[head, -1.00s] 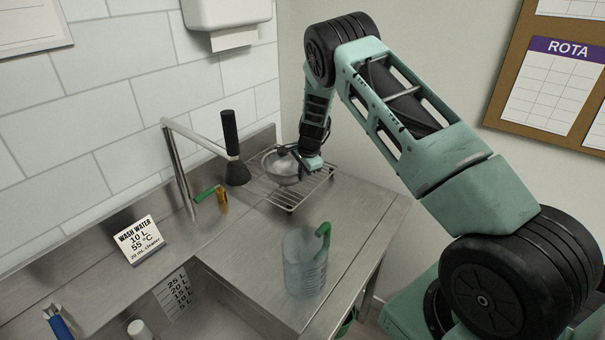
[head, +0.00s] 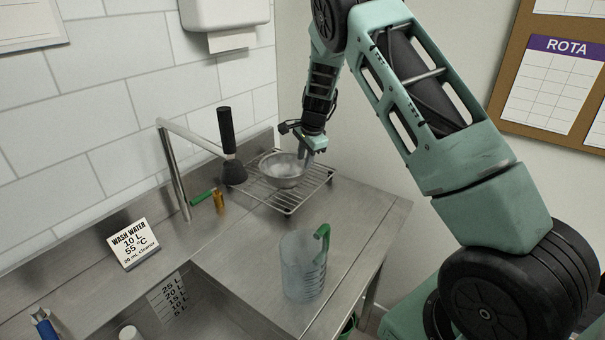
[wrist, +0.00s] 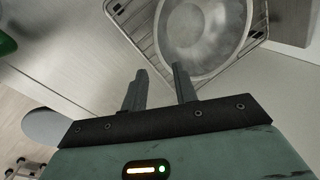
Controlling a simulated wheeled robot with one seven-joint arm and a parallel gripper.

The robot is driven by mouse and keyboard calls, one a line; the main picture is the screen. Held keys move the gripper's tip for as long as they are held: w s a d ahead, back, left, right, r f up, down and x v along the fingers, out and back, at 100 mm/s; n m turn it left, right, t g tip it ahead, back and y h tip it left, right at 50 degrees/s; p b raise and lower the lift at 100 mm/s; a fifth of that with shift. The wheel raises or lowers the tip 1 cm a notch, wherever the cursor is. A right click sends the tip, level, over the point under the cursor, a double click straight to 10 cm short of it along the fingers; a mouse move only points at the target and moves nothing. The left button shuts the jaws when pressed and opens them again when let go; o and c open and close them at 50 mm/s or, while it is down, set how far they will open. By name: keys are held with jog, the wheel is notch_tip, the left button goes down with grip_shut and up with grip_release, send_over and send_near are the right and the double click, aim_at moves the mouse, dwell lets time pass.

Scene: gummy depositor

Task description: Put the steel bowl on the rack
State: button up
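The steel bowl (head: 284,181) stands upright on the wire rack (head: 289,209), towards its back left part, and looks level. In the wrist view the bowl (wrist: 203,30) lies beyond my fingertips, with the rack's wires (wrist: 146,42) around and under it. My gripper (head: 306,160) is at the bowl's right rim in the head view, pointing down. In the wrist view my gripper's two fingers (wrist: 160,76) are apart with nothing between them, and the bowl's rim is just past them. Whether a finger touches the rim is hard to tell.
A clear jug (head: 301,272) with a green handle stands on the steel counter in front of the rack. A wash-water sign (head: 133,244) stands by the sink. The wall is close behind.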

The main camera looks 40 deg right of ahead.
jog(key=shift+v, duration=1.6)
jog(key=s+a+r+n, duration=0.2)
jog(key=s+a+n, duration=0.35)
jog(key=s, duration=0.45)
jog(key=s+a+r+n, duration=0.2)
jog(key=s+a+n, duration=0.3)
jog(key=s+n, duration=0.3)
jog(key=s+a+r+n, duration=0.2)
jog(key=s+a+n, duration=0.3)
jog(key=s, duration=0.6)
jog(key=s+a+f+n+g+b, duration=0.1)
jog(key=s+a+f+n+b, duration=0.1)
jog(key=s+a, duration=0.4)
jog(key=s+a+f+n+g+b, duration=0.2)
jog(key=s+a+n+b, duration=0.3)
jog(key=a, duration=0.7)
jog(key=shift+s+f+n, duration=0.3)
jog(key=shift+s+n, duration=0.05)
jog(key=shift+s, duration=0.4)
